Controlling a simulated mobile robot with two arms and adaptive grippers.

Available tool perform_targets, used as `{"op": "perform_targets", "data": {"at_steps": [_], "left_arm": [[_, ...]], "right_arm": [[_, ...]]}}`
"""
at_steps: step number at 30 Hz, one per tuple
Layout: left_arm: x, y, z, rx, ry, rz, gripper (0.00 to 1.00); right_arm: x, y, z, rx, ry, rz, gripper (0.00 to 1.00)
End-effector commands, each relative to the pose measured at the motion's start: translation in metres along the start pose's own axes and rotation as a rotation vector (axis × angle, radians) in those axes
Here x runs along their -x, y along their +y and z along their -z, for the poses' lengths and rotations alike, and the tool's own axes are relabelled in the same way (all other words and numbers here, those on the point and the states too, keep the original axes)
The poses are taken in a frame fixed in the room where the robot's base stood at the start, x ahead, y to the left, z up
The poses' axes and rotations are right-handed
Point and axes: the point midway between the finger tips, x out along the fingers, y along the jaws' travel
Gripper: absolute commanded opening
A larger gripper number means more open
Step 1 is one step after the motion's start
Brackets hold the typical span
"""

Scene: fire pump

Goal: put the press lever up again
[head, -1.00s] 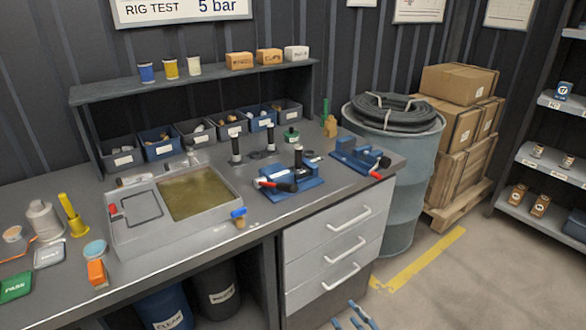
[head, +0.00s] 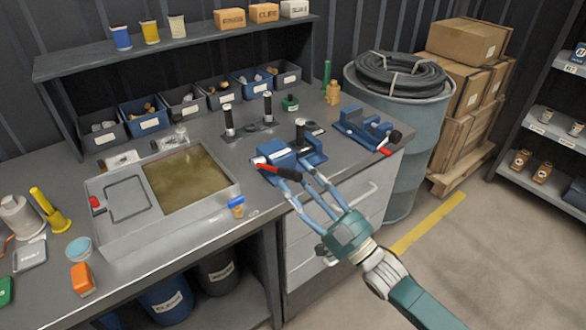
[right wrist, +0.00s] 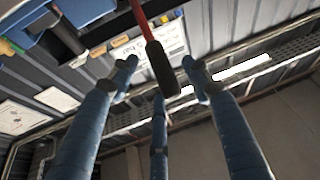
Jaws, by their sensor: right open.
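The blue press (head: 300,152) stands near the bench's front edge, with a black upright post on it. Its lever (head: 287,173) is a red rod with a black grip, lying low and pointing to the front right. My right gripper (head: 304,189) is open just in front of the lever, its fingers reaching up toward the grip. In the right wrist view, the black grip (right wrist: 162,68) hangs between the spread fingers (right wrist: 159,75); I cannot tell whether any finger touches it. My left gripper is not in view.
A blue vise (head: 366,128) with a red handle stands right of the press. A grey tray (head: 125,240) with a murky basin lies to the left. Black posts (head: 228,122) stand behind. Drawers (head: 350,200) are below the bench edge, and a drum (head: 405,150) stands beyond.

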Motion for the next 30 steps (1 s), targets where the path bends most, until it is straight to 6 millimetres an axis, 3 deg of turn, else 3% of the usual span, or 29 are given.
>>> {"op": "perform_targets", "data": {"at_steps": [3,8,16,23,30], "left_arm": [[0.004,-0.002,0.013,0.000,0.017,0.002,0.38],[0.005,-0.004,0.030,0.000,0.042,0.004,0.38],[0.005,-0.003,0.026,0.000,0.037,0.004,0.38],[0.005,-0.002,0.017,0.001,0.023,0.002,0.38],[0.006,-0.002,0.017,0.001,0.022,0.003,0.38]], "right_arm": [[-0.016,0.001,0.001,0.001,0.001,-0.001,0.48],[-0.025,0.000,-0.001,0.000,-0.002,-0.001,0.48],[-0.025,0.000,-0.001,0.000,-0.002,-0.001,0.48],[-0.025,0.000,-0.001,0.000,-0.001,-0.001,0.03],[-0.027,0.001,0.000,-0.001,-0.004,0.000,0.00]]}}
